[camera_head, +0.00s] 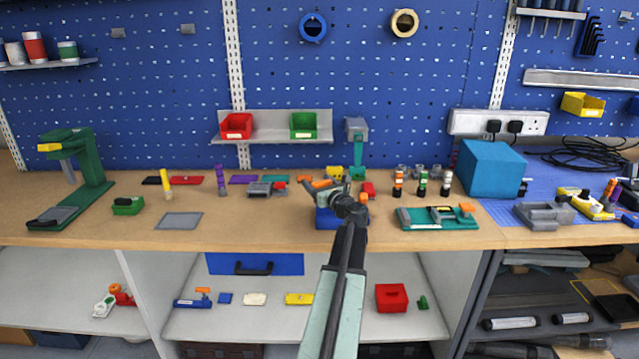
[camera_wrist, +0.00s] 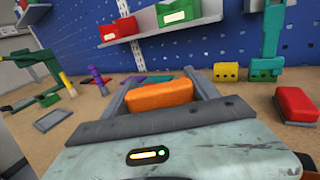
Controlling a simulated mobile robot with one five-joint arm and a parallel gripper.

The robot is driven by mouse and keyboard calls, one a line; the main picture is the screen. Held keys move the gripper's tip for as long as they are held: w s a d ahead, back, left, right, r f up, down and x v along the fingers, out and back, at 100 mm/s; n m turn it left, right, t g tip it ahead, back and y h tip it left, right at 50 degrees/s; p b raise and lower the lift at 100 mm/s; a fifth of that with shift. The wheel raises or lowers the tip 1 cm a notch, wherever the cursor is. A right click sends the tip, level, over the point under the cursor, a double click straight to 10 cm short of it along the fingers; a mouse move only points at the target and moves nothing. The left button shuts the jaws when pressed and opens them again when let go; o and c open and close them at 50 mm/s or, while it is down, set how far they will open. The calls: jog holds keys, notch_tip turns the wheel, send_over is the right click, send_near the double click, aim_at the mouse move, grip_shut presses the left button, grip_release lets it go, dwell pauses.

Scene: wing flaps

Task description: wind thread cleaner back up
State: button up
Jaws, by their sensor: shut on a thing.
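My gripper (camera_head: 326,190) reaches over the middle of the bench, above a blue block (camera_head: 327,220) near the front edge. In the wrist view my gripper (camera_wrist: 160,92) has its two grey fingers on either side of an orange block (camera_wrist: 162,97) and is shut on it. The same orange block shows small in the head view (camera_head: 321,184). Its underside and anything below it are hidden by my wrist. I cannot tell which thing in view is the thread cleaner.
A green stand (camera_head: 88,165) is at the left and a teal fixture (camera_head: 440,217) right of my arm. A large blue box (camera_head: 490,168) stands farther right. Bare wood shows left of the gripper.

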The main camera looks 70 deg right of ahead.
jog(key=shift+w+a+f+n+t+y, duration=0.1)
jog(key=shift+w+a+n+t+y, duration=0.1)
jog(key=shift+n+t+y, duration=0.8)
jog(key=shift+w+a+n+t+y, duration=0.15)
jog(key=shift+n+t+y, duration=0.5)
jog(key=shift+y, duration=0.65)
jog(key=shift+a+n, duration=0.1)
jog(key=shift+n, duration=0.15)
jog(key=o, duration=1.4)
jog(key=shift+w+f, duration=0.1)
jog(key=shift+c, duration=0.2)
notch_tip(320, 180, up, 4)
jog(key=p, duration=0.4)
jog(key=s+a, duration=0.3)
jog(key=a, duration=0.4)
jog(key=s+a+r+p, duration=0.1)
jog(key=s+a, duration=0.2)
jog(key=a, duration=0.4)
jog(key=shift+s+a, duration=0.25)
